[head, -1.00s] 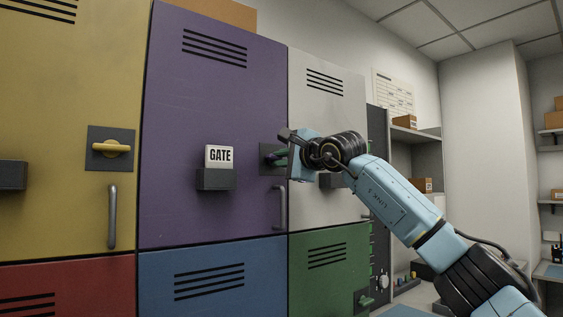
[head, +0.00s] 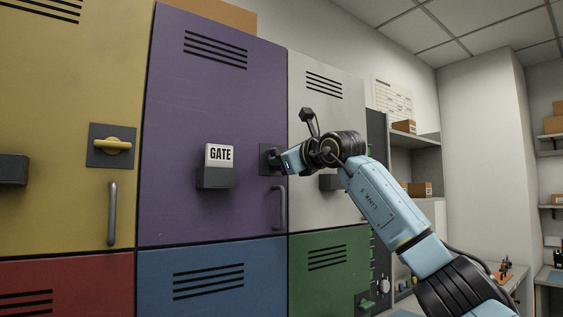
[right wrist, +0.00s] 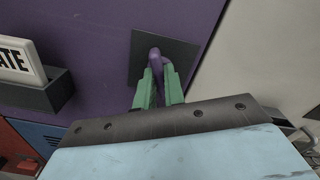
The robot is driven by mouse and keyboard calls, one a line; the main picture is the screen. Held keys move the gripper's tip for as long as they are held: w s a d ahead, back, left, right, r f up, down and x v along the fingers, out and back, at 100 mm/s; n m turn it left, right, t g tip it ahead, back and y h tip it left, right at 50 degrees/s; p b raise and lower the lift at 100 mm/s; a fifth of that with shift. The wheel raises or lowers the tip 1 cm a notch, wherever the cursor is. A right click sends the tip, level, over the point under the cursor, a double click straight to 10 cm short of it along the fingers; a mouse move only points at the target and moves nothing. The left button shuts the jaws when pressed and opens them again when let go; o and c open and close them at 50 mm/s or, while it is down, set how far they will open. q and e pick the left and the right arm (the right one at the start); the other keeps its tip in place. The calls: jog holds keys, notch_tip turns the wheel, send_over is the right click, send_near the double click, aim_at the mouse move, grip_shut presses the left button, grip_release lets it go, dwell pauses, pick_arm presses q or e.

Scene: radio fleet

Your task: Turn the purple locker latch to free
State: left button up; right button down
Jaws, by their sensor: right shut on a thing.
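The purple locker door (head: 215,100) carries a dark square latch plate (head: 267,153) near its right edge. In the right wrist view the purple latch handle (right wrist: 156,56) stands out from its dark plate (right wrist: 180,53). My right gripper (head: 282,160) is at this latch, and its body hides most of the handle in the head view. In the right wrist view its green fingers (right wrist: 158,85) are shut on the purple handle, one on each side. My left gripper is out of view.
A GATE sign in a dark holder (head: 216,178) sticks out left of the latch. A grey door pull (head: 279,208) is just below it. The yellow locker's latch (head: 112,146) is farther left. The white locker (head: 327,105) lies right of the purple door.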

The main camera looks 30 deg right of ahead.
jog(key=m, duration=0.5)
jog(key=shift+m+b, duration=0.3)
dwell(0.4)
jog(key=c, duration=1.5)
grip_release()
jog(key=s+b, duration=0.1)
jog(key=s, duration=0.3)
jog(key=s+b, duration=0.1)
jog(key=s, duration=0.4)
jog(key=s+d+b, duration=0.1)
jog(key=s, duration=0.3)
jog(key=shift+s+b, duration=0.25)
jog(key=shift+b, duration=0.05)
